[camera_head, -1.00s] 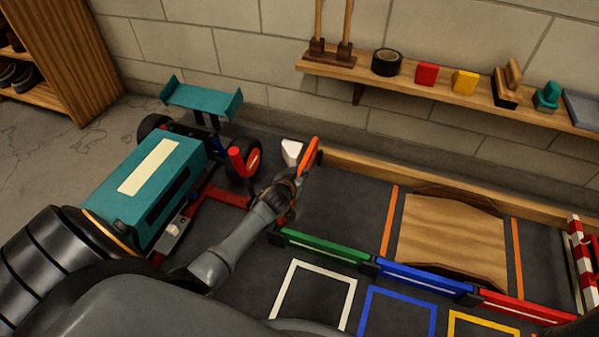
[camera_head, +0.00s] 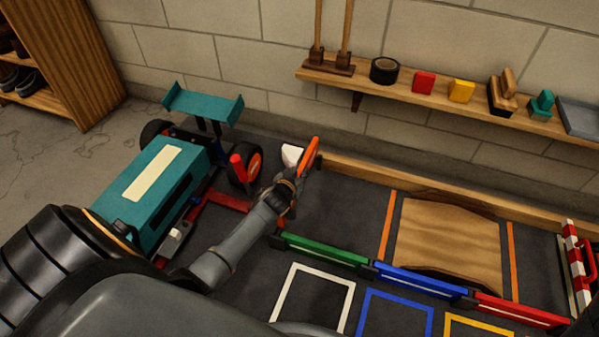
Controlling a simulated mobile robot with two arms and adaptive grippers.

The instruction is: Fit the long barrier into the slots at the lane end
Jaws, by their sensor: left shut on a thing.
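An orange barrier (camera_head: 309,156) with dark edging shows at the left end of the lane. It spans roughly from the wooden rail at the back toward the near corner by the green barrier. My left gripper (camera_head: 287,197) is shut on it, and the gripper and wrist hide its near part. I cannot tell whether its ends sit in slots, as these are hidden or too small. A white block (camera_head: 292,155) shows just left of its far end. My right gripper is not clearly visible.
Green (camera_head: 325,250), blue (camera_head: 420,282) and red (camera_head: 521,310) barriers line the lane's near side. A wooden ramp (camera_head: 449,241) fills its middle. A red-and-white striped barrier (camera_head: 577,262) stands at the right. A teal racecar (camera_head: 150,195) is close left of my gripper.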

